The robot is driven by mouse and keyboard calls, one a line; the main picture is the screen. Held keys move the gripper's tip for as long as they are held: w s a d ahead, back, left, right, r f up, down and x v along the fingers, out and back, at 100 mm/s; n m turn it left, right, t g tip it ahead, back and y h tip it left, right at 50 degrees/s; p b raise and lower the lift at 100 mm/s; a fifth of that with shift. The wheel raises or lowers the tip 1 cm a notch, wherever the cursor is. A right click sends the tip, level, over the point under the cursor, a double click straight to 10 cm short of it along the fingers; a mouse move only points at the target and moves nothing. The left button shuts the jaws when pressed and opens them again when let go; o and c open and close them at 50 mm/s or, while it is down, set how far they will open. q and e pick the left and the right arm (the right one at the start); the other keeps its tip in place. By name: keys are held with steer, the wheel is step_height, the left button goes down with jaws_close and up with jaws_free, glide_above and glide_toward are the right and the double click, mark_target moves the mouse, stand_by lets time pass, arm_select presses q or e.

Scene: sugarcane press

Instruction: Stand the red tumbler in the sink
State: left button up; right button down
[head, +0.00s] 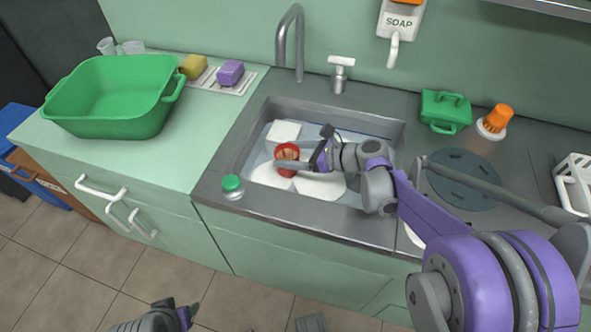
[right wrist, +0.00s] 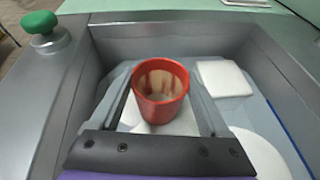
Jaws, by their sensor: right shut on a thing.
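The red tumbler (head: 287,152) is in the sink basin (head: 250,135), over the white dishes. In the right wrist view the tumbler (right wrist: 160,105) has its open mouth toward the camera and pale brownish stains inside. My right gripper (head: 281,160) reaches into the sink from the right. Its two fingers (right wrist: 160,92) lie on either side of the tumbler, shut on it. The tumbler's base is hidden, so I cannot tell if it touches the dishes. My left gripper (head: 185,316) is low at the bottom edge, away from the counter; its jaws are unclear.
A square white dish (head: 284,131) and round white plates (head: 322,187) lie in the sink. The faucet (head: 297,45) rises behind. A green tub (head: 110,105) is on the left counter.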

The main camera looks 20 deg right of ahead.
steer(key=shift+f+b, duration=0.6)
steer(key=shift+f, duration=1.85)
steer(key=shift+f, duration=0.1)
jaws_free()
steer(key=shift+s+d+r, duration=0.1)
steer(key=shift+r, duration=0.15)
steer(key=p+v, duration=0.2)
steer(key=v, duration=0.9)
steer(key=shift+s+d+r, duration=0.2)
steer(key=shift+d, duration=0.05)
